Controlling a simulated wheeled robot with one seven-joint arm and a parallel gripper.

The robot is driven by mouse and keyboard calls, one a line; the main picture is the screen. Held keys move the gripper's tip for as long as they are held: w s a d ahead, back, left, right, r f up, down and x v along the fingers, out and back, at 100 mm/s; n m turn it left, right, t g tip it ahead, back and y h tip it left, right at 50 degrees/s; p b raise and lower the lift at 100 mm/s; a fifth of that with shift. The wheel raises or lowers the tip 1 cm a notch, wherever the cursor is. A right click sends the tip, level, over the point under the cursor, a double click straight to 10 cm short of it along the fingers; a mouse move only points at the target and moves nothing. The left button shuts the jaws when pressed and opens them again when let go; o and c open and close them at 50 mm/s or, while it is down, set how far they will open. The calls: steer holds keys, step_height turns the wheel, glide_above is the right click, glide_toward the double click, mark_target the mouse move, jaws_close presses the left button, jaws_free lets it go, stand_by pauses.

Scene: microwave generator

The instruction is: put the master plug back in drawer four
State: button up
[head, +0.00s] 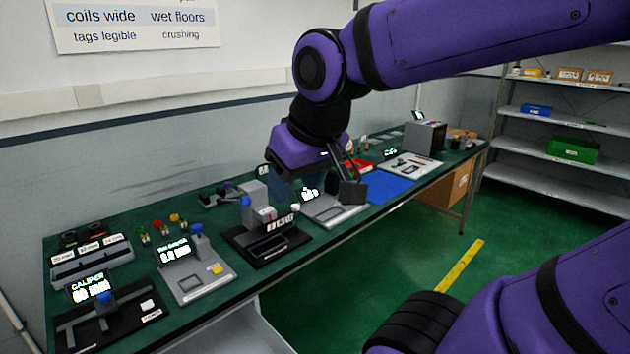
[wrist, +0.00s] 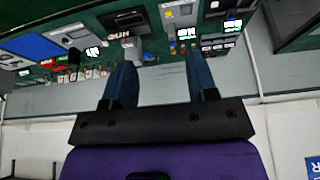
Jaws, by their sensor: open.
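My gripper (head: 318,186) hangs over the middle of the bench, above the measuring stations. In the wrist view its two blue fingers (wrist: 161,68) are spread apart with nothing between them. I cannot pick out the master plug for certain; small pieces with red, green and yellow tops (head: 159,227) stand at the back left of the bench. A pale drawer-like box (head: 232,334) shows below the bench's front edge at the lower left. Its inside and any drawer number cannot be made out.
The green bench (head: 215,222) carries a caliper station (head: 110,318), a grey gauge station (head: 197,278), a black-based instrument (head: 262,240) and a blue mat (head: 388,187). Grey shelves (head: 540,115) stand at the right. The green floor in front of the bench is clear around a yellow stripe.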

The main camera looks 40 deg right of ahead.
steer(key=shift+s+d+r, duration=0.1)
steer(key=shift+s+r, duration=0.15)
steer(key=shift+s, duration=0.7)
steer(key=shift+s+d+r, duration=0.1)
steer(key=shift+s+r, duration=0.15)
steer(key=shift+s, duration=0.7)
steer(key=shift+c, duration=0.5)
